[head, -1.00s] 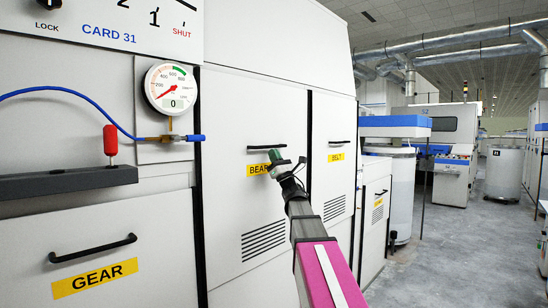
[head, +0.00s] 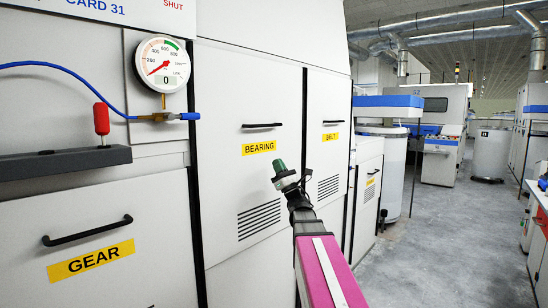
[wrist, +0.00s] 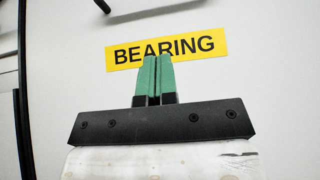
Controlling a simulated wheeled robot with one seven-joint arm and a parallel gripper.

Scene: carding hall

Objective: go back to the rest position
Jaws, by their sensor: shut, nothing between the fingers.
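My gripper (head: 280,167) has green fingers and is shut and empty. In the head view it is at the end of my arm, in front of the white door with the yellow BEARING label (head: 259,148), a little below and right of the label. In the wrist view my gripper (wrist: 153,75) points at the BEARING label (wrist: 167,48), its closed fingertips overlapping the lower edge of the lettering. I cannot tell the exact gap between the fingers and the door. The door's black handle (head: 262,126) is above the label.
The BELT door (head: 331,110) is to the right and the GEAR door (head: 93,252) at lower left. A pressure gauge (head: 163,63) reads 0 beside a blue hose (head: 70,66). A red-handled lever (head: 101,118) stands at left. Open grey floor (head: 440,220) lies right.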

